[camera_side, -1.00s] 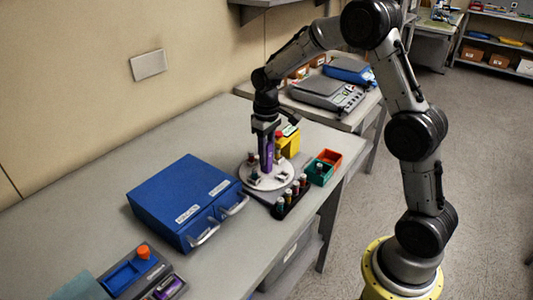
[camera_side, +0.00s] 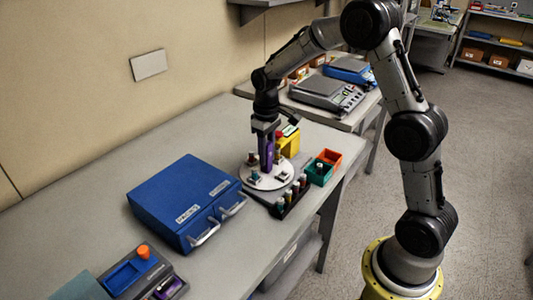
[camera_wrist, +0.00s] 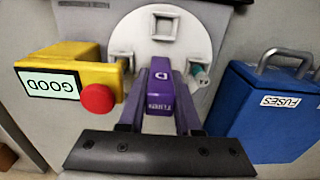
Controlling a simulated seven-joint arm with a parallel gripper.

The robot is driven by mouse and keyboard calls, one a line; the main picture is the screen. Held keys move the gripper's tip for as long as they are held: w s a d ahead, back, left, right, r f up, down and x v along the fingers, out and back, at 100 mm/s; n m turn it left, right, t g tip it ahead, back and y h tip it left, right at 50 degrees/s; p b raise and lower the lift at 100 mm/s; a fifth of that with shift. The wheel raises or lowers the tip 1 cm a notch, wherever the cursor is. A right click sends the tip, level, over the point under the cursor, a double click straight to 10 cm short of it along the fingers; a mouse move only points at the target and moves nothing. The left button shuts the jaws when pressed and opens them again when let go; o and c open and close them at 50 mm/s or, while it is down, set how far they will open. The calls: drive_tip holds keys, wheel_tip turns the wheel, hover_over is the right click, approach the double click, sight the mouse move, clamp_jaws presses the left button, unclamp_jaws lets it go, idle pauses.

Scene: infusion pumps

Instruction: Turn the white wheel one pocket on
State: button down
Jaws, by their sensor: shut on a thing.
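The white wheel (camera_side: 262,184) lies flat on the bench under my gripper, with square pockets around it. It also shows in the wrist view (camera_wrist: 188,43), where a teal vial (camera_wrist: 201,77) is at the right pocket and the top pocket looks empty. My gripper (camera_side: 267,150) points down over the wheel and is shut on a purple block (camera_wrist: 160,88) with white lettering. The block is upright between the fingers in the side view. I cannot tell whether its lower end sits in a pocket or touches the wheel; the fingers and block hide that part.
A blue drawer box (camera_side: 180,195) stands left of the wheel. A yellow box (camera_side: 290,146) with a red button (camera_wrist: 97,98) is close behind it. A black rack of vials (camera_side: 283,208) is in front, with green (camera_side: 319,173) and orange (camera_side: 331,157) bins at right.

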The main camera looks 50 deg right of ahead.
drive_tip(key=shift+r+m, duration=0.1)
drive_tip(key=shift+m, duration=4.3)
drive_tip(key=shift+r+m, duration=0.1)
drive_tip(key=shift+m, duration=3.8)
drive_tip(key=shift+w+m, duration=0.1)
drive_tip(key=shift+m, duration=0.6)
drive_tip(key=c, duration=0.9)
unclamp_jaws()
